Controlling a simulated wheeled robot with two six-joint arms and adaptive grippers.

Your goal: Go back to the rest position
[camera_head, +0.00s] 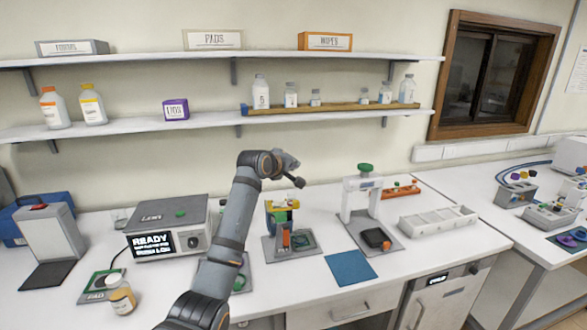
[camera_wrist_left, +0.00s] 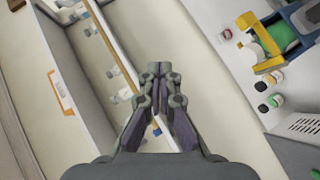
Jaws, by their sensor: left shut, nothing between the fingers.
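My left arm comes in from the lower left, reaching up over the bench. My left gripper (camera_head: 297,181) is raised above the bench, below the lower shelf, and apart from everything in the head view. In the left wrist view its fingers (camera_wrist_left: 157,70) meet at the tips with nothing between them. My right gripper is in neither view.
A grey device (camera_head: 170,225) with a READY screen stands at left. A test stand (camera_head: 290,245), a white press (camera_head: 362,195) and a white compartment tray (camera_head: 437,221) stand on the bench. Shelves with bottles (camera_head: 260,92) run behind. A blue mat (camera_head: 351,268) lies bare in front.

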